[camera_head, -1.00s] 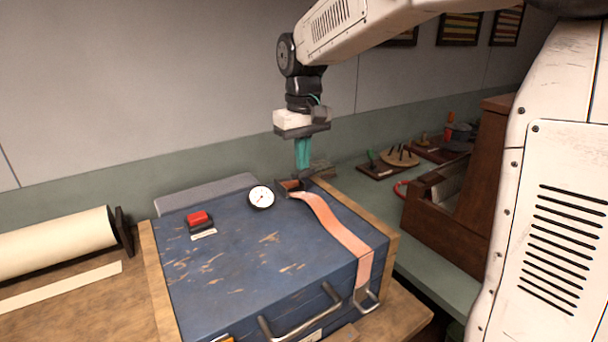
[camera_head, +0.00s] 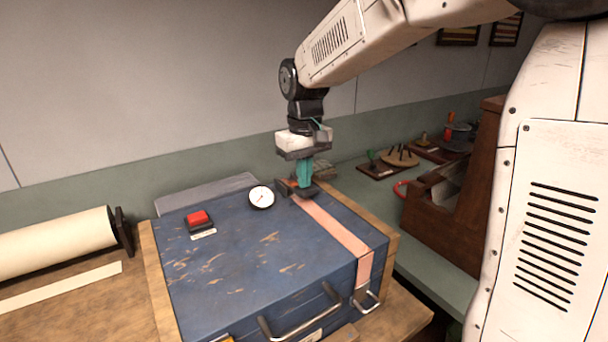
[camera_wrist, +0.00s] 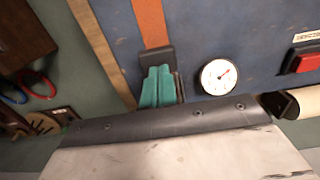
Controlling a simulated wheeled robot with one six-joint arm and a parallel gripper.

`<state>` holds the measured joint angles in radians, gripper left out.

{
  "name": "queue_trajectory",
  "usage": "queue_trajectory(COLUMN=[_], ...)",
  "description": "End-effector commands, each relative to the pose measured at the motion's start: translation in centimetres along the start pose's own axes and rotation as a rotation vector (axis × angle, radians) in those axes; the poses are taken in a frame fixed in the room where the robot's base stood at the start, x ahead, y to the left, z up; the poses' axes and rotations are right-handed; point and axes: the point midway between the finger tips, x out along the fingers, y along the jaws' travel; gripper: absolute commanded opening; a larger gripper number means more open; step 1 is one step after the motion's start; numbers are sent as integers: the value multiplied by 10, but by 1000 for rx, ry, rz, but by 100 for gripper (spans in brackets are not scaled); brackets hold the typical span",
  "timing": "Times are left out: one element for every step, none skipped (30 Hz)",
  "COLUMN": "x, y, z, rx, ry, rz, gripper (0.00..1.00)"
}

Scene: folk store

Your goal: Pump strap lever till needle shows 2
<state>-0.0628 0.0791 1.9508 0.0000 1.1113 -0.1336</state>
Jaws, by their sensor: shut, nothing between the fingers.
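The blue case (camera_head: 240,262) lies on the wooden table, an orange strap (camera_head: 337,230) running flat across its lid and down the front. The strap also shows in the wrist view (camera_wrist: 150,22). The dark strap lever (camera_head: 309,192) is at the strap's back end; it shows in the wrist view (camera_wrist: 157,55) at my fingertips. My gripper (camera_head: 304,186), with teal fingers, is shut with nothing between them, pointing down at the lever and partly hiding it. The round white gauge (camera_head: 261,197) is left of the lever. In the wrist view (camera_wrist: 219,76) its needle is visible, but the numbers are too small to read.
A red button (camera_head: 198,217) sits on the lid left of the gauge. A paper roll (camera_head: 55,242) lies at the far left. A wooden box (camera_head: 455,190) and several small craft items stand on the green bench at right. The wall is close behind.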

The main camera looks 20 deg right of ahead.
Motion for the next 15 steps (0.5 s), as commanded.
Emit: queue_trajectory(x=[-1,-2,-4,-7,-10,-15,-19,-23,-28,-31,-35,-40,-44,-47,-52], y=[0,0,0,0,0,0,0,0,0,0,0,0,0,0,0], z=[0,0,0,0,0,0,0,0,0,0,0,0,0,0,0], rx=[0,0,0,0,0,0,0,0,0,0,0,0,0,0,0], ry=[0,0,1,2,2,1,2,2,1,1,2,2,2,2,2], rz=[0,0,0,0,0,0,0,0,0,0,0,0,0,0,0], gripper=[0,0,0,0,0,0,0,0,0,0,0,0,0,0,0])
